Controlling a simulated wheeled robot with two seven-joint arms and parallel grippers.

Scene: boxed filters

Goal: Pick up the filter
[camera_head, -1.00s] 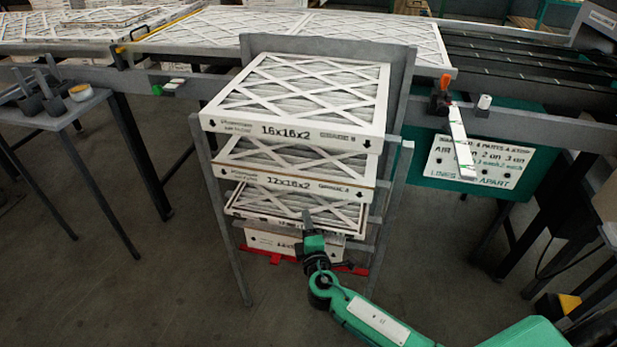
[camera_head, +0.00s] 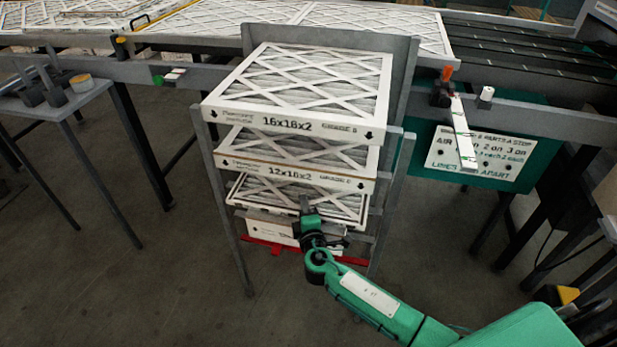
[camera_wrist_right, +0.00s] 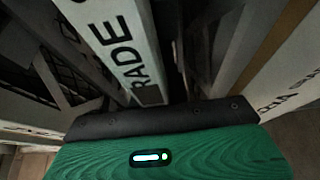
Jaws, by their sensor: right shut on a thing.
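Boxed filters with white frames and lattice tops sit in a grey rack. The top filter (camera_head: 290,126) reads 16x16x2. The second filter (camera_head: 280,174) below it reads 12x16x2. The third filter (camera_head: 262,203) is lower, and a bottom box (camera_head: 266,231) is partly hidden behind my arm. My right gripper (camera_head: 305,207) is at the front edge of the third filter, shut on it; the finger contact is hard to see. In the right wrist view a white frame edge lettered GRADE (camera_wrist_right: 124,48) is close ahead of the gripper. My left gripper is not in view.
The rack's side posts (camera_head: 232,240) and (camera_head: 392,215) stand close on both sides of my right gripper. A conveyor with more filters (camera_head: 370,32) runs behind. A small side table (camera_head: 60,112) is at left. A green sign board (camera_head: 480,155) hangs at right.

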